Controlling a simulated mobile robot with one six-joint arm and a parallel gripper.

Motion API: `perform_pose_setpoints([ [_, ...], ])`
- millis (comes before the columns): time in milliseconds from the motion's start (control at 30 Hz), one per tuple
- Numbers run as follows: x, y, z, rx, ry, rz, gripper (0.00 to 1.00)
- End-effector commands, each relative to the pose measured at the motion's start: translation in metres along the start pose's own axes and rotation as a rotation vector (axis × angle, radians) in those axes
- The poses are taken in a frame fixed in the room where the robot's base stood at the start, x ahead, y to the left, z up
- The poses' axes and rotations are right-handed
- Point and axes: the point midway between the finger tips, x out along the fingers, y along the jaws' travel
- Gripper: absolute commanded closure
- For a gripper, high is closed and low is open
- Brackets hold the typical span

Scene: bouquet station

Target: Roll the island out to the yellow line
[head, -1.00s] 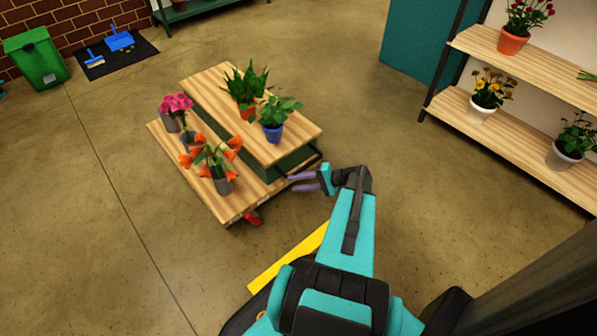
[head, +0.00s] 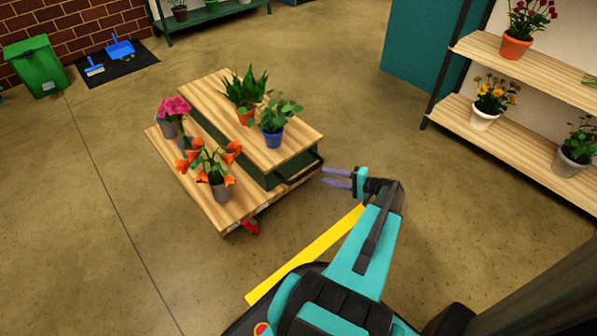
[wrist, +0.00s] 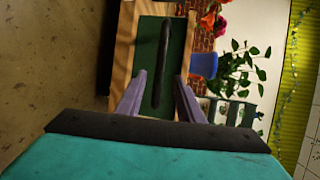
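The island (head: 232,217) is a low wooden-topped cart with a lower and a raised tier and a green body. Its black handle (head: 301,168) is on the right end, facing my arm; it also shows in the wrist view (wrist: 162,65). My gripper (head: 324,176) is open and empty, a short gap from the handle. In the wrist view its two purple fingers (wrist: 159,78) point at the handle, one on each side of it. A red pedal (head: 250,227) sticks out low at the island's front corner. The yellow line (head: 300,260) lies on the floor between the island and my base.
Potted plants (head: 272,138) and orange flowers (head: 218,178) stand on the island. A wooden shelf (head: 470,117) with flower pots is at right. A green bin (head: 38,66) and a dark mat (head: 118,70) are at back left. The floor around the island is clear.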

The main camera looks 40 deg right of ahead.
Motion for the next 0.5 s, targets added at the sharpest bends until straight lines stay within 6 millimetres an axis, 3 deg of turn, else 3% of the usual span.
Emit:
perform_pose_setpoints([
  [267,0.023,0.002,0.001,-0.001,-0.002,0.001,0.66],
  [500,0.056,0.002,0.0,-0.001,-0.002,0.0,0.66],
])
